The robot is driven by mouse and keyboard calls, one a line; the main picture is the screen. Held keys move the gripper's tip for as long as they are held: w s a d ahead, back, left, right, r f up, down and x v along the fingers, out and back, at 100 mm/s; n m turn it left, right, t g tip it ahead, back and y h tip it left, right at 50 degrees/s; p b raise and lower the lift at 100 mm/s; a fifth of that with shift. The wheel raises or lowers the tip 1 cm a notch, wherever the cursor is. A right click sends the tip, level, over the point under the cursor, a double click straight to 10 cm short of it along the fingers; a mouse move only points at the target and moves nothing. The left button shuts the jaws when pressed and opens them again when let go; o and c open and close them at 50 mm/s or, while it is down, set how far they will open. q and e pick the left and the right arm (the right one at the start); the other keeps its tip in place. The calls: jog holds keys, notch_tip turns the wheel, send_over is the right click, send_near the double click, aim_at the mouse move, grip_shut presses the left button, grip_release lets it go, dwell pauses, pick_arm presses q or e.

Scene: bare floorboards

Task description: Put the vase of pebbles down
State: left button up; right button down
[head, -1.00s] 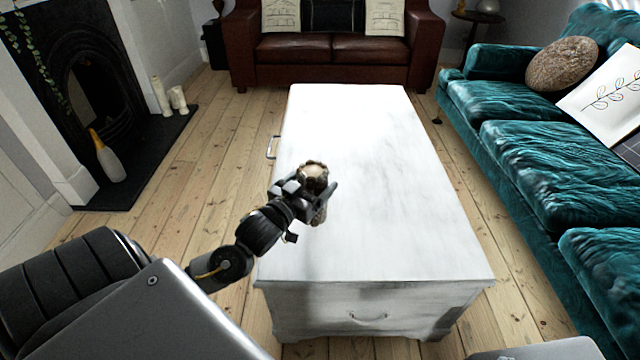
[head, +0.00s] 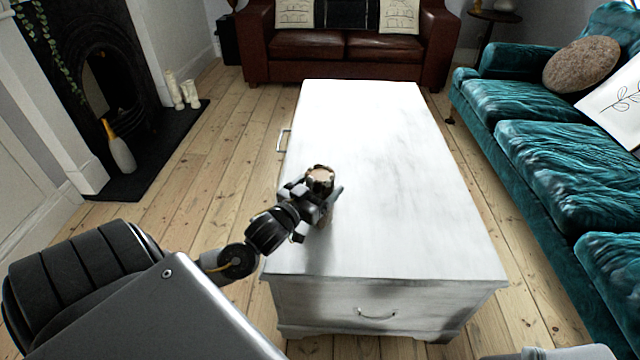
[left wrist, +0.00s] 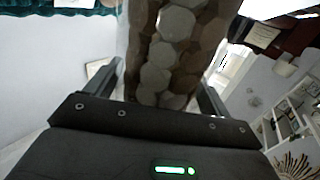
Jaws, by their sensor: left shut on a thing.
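The vase of pebbles (head: 320,178) is a brown and cream pebbled vessel over the left part of the white chest's top. My left gripper (head: 322,199), whose arm comes in from the left, is shut on it, with a finger on either side. In the left wrist view the vase's rounded grey, cream and brown pebbles (left wrist: 165,60) fill the space between the fingers. The vase looks about upright. Its base is mostly hidden by the gripper, so I cannot tell whether it touches the top. My right gripper is not in view.
The white chest (head: 400,200) has a wide, bare top, clear to the right and beyond the vase. A teal sofa (head: 545,150) stands along the right. A brown leather sofa (head: 345,45) is at the back. A fireplace (head: 90,80) and a pale bottle (head: 120,150) are at the left.

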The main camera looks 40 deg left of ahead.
pick_arm(q)
jog(key=shift+r, duration=0.2)
jog(key=o, duration=1.7)
jog(key=shift+f, duration=0.3)
jog(key=shift+c, duration=0.2)
jog(key=o, duration=0.3)
jog(key=shift+r, duration=0.1)
jog(key=shift+s, duration=0.2)
jog(key=s+p, duration=0.1)
jog(key=s, duration=1)
jog(key=shift+s+d+p, duration=0.35)
jog(key=shift+d+p, duration=0.05)
pick_arm(e)
jog(key=shift+w+d+f+m+g+h, duration=0.1)
jog(key=shift+w+d+f+g+h, duration=0.1)
jog(key=shift+f+g+h, duration=0.45)
jog(key=shift+w+d+f+m+g+h, duration=0.1)
jog(key=shift+w+d+f+g+h, duration=0.2)
jog(key=shift+f, duration=0.7)
jog(key=shift+w+d+f+m+g+h, duration=0.1)
jog(key=shift+f+g+h, duration=0.4)
jog(key=shift+f, duration=0.3)
pick_arm(q)
jog(key=shift+r, duration=0.1)
